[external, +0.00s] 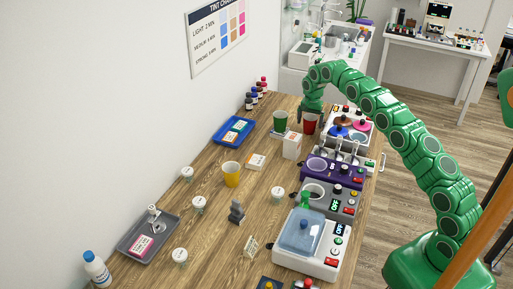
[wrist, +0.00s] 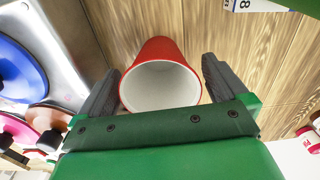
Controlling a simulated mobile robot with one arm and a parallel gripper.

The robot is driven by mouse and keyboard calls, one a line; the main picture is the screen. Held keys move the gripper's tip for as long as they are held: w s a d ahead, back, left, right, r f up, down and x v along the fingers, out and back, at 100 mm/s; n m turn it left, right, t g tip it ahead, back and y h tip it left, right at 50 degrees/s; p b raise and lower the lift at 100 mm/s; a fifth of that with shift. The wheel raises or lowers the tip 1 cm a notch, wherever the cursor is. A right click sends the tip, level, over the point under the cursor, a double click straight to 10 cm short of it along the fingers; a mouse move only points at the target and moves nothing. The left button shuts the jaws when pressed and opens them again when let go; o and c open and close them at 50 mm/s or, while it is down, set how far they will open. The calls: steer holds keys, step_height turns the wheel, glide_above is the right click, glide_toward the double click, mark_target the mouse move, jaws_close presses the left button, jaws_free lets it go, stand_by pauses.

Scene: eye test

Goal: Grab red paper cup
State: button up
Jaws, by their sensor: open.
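The red paper cup (external: 310,123) stands near the far end of the wooden table, just below my gripper in the external view. In the wrist view the red cup (wrist: 159,75) shows its white inside and lies between the two dark fingers. My gripper (wrist: 160,85) is open, with one finger on each side of the cup. A small gap shows between the right finger and the cup; the left finger is very near the cup's side, and I cannot tell if it touches. In the external view my gripper (external: 312,106) partly hides the cup's top.
A green cup (external: 280,121) stands just left of the red cup, and a white box (external: 292,146) stands in front. A metal-topped unit with coloured knobs (external: 349,128) is close on the right. A yellow cup (external: 231,175) and a blue tray (external: 217,131) are farther left.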

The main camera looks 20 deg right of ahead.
step_height(320, 180, down, 2)
steer(key=shift+f, duration=0.1)
steer(key=shift+c, duration=0.2)
steer(key=c, duration=0.9)
steer(key=shift+w+r, duration=0.1)
steer(key=shift+r, duration=1.55)
steer(key=shift+s+d+r, duration=0.1)
steer(key=shift+s+r, duration=0.55)
steer(key=shift+s, duration=0.05)
steer(key=shift+s+d+r, duration=0.3)
steer(key=shift+s+r, duration=1.1)
steer(key=shift+s, duration=0.7)
steer(key=shift+s+d+r, duration=0.3)
steer(key=shift+s+r, duration=1.1)
steer(key=shift+s, duration=0.65)
steer(key=shift+s+d+r, duration=0.3)
steer(key=shift+s+r, duration=1.1)
steer(key=shift+s, duration=0.7)
